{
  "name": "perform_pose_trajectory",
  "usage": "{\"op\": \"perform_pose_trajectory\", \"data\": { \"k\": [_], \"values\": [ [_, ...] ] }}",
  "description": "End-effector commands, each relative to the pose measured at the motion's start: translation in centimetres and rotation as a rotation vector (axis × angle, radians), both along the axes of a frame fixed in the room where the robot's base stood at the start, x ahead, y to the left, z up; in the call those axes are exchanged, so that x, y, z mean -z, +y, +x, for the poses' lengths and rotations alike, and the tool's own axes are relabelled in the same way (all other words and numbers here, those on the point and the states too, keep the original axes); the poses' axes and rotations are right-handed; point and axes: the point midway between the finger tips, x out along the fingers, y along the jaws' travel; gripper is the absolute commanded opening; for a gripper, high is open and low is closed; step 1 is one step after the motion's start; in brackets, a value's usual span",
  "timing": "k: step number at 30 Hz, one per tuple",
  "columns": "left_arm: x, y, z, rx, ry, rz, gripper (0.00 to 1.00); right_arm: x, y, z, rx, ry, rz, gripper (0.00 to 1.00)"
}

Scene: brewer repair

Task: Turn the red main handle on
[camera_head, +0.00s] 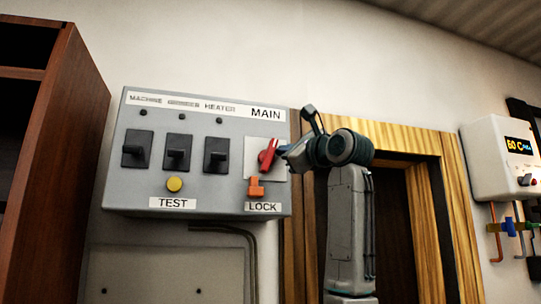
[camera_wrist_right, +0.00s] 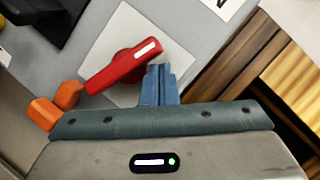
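The red main handle (camera_head: 267,156) sits on a pale square plate under the MAIN label, at the right end of the grey control box (camera_head: 140,197). It is tilted, its top leaning right. In the right wrist view the red handle (camera_wrist_right: 124,66) lies slantwise with a white mark at its upper end. My right gripper (camera_head: 286,154) is just right of the handle. Its blue fingers (camera_wrist_right: 158,72) are together with nothing seen between them, close beside the handle's marked end; I cannot tell whether they touch it. My left gripper is out of view.
An orange lock piece (camera_head: 256,187) sits just below the handle, above the LOCK label. Three black switches (camera_head: 178,152) and a yellow TEST button (camera_head: 174,184) are to the left. A wooden door frame (camera_head: 453,200) stands behind my right arm; a white unit (camera_head: 490,160) hangs far right.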

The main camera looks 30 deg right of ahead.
Motion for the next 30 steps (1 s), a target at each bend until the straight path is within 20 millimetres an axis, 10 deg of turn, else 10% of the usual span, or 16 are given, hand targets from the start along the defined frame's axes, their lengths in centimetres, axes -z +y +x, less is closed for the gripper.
{"op": "perform_pose_trajectory", "data": {
  "k": [30],
  "values": [
    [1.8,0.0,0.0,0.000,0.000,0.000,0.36,0.1,-2.4,-2.6,0.000,0.000,0.000,0.00]
  ]
}}
